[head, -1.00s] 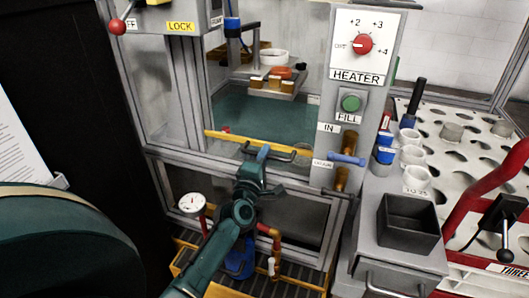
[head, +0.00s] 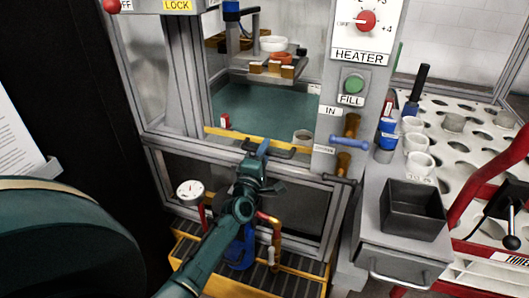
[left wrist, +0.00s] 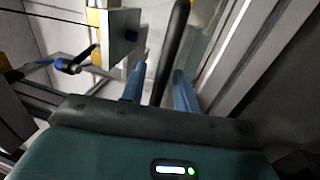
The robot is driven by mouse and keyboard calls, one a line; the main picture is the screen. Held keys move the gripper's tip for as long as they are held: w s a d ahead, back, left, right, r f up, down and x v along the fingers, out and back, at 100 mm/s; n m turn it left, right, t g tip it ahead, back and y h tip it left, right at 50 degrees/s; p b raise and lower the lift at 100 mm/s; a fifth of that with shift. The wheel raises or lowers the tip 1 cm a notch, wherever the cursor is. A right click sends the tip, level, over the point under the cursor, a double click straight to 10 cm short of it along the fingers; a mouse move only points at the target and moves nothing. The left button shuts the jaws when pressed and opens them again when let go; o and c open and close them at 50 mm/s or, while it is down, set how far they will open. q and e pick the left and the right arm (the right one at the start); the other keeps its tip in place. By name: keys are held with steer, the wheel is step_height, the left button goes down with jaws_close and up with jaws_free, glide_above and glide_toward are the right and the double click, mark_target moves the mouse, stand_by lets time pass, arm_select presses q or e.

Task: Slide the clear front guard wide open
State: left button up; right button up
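The clear front guard (head: 262,75) covers the cabinet opening. A yellow strip (head: 228,133) runs along its lower edge, with a black bar handle (head: 286,153) on it. My left gripper (head: 263,148) is at this handle in the head view. In the left wrist view, the two blue fingers (left wrist: 158,80) stand either side of the black handle (left wrist: 177,35). Gaps show beside the handle, so the fingers look open around it. I cannot tell whether either touches it. My right gripper is not in view.
Behind the guard are a red-topped item (head: 224,121) and a small shelf (head: 273,72). The control pillar (head: 354,60) stands close to the right. A black bin (head: 413,225) is at right.

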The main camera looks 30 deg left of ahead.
arm_select(q)
steer(key=p+v, duration=0.2)
steer(key=v, duration=1.1)
steer(key=shift+s, duration=0.1)
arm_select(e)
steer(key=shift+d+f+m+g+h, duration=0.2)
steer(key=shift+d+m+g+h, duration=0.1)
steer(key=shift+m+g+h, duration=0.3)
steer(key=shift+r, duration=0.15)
